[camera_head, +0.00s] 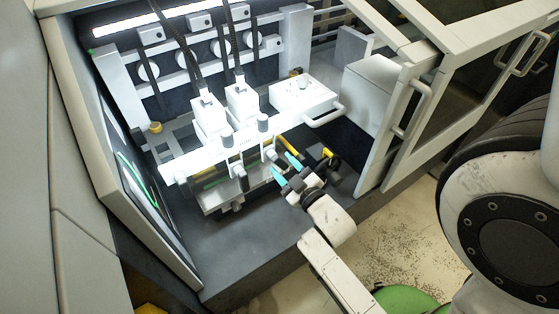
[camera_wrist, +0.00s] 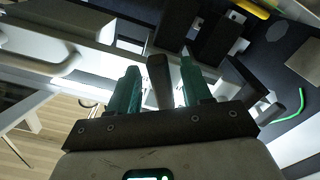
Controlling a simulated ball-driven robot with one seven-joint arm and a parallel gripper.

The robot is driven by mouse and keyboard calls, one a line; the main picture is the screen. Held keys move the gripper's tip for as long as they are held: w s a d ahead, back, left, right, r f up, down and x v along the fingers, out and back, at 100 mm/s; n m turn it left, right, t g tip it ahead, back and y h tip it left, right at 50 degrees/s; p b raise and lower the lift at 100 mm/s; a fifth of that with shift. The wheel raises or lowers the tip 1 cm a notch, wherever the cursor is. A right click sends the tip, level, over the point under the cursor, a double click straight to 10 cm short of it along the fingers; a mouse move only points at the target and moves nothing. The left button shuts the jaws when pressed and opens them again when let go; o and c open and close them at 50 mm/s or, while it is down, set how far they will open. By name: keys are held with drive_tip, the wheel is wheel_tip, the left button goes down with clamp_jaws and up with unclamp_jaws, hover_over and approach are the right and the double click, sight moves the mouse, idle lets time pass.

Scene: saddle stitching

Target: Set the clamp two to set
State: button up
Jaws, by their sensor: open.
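The white stitching unit has a long pale bar (camera_head: 225,148) with two white heads above it. I cannot read which is clamp two. My gripper (camera_head: 285,167), with teal fingers, is in front of the bar's right end, close to the right lever. In the wrist view my gripper (camera_wrist: 159,62) is open, and a dark grey lever (camera_wrist: 158,82) stands between the two fingers. Whether either finger touches it is unclear.
A white box with a handle (camera_head: 302,97) stands behind my gripper. A yellow-ended part (camera_head: 327,153) lies just right of it. The cabinet's open door (camera_head: 402,125) is at the right, a screen panel (camera_head: 140,185) at the left. The dark floor in front (camera_head: 225,250) is clear.

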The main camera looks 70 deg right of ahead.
drive_tip(key=shift+x, duration=1.3)
drive_tip(key=shift+c, duration=0.2)
clamp_jaws()
